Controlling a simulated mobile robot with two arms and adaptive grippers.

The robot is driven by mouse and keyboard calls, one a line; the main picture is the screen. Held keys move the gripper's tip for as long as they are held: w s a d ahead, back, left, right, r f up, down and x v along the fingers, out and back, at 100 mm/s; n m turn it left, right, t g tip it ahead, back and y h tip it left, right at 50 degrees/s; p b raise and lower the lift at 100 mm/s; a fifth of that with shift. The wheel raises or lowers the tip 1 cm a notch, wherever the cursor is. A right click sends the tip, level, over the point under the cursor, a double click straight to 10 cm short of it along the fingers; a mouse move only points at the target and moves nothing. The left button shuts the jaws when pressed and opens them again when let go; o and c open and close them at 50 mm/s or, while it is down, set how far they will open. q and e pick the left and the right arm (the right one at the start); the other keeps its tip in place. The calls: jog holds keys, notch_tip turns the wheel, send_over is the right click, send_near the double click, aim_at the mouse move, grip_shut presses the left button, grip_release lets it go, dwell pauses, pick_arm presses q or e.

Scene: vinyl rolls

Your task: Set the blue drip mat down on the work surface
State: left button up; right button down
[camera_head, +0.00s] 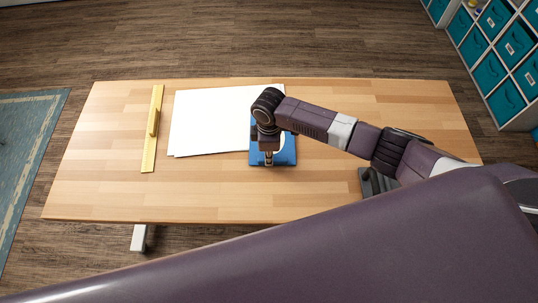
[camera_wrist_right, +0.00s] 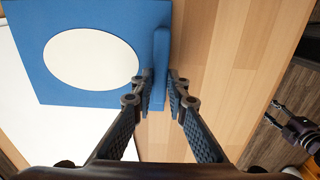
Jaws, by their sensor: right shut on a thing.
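The blue drip mat (camera_head: 287,158) is a square slab with a white disc, seen in the head view over the middle of the wooden table. In the right wrist view the mat (camera_wrist_right: 60,85) shows a raised blue strip along one edge. My right gripper (camera_head: 268,161) points down, its fingers (camera_wrist_right: 160,88) shut on that strip. The mat looks level and very near the table; I cannot tell whether it touches. My arm hides part of it. What looks like my left gripper (camera_wrist_right: 294,127) is small at the right wrist view's edge.
The wooden work surface (camera_head: 215,190) is bare in front of the mat. A white sheet (camera_head: 205,122) lies left of the mat, which overlaps its right end in view. A yellow bar with a grip (camera_head: 150,150) lies farther left. A dark grey object (camera_head: 373,182) sits right, partly behind my arm.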

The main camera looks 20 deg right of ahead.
jog(key=shift+r+p, duration=0.25)
jog(key=shift+p, duration=0.05)
jog(key=c, duration=1.8)
grip_release()
jog(key=shift+o, duration=0.3)
jog(key=o, duration=1.1)
jog(key=shift+o, duration=0.2)
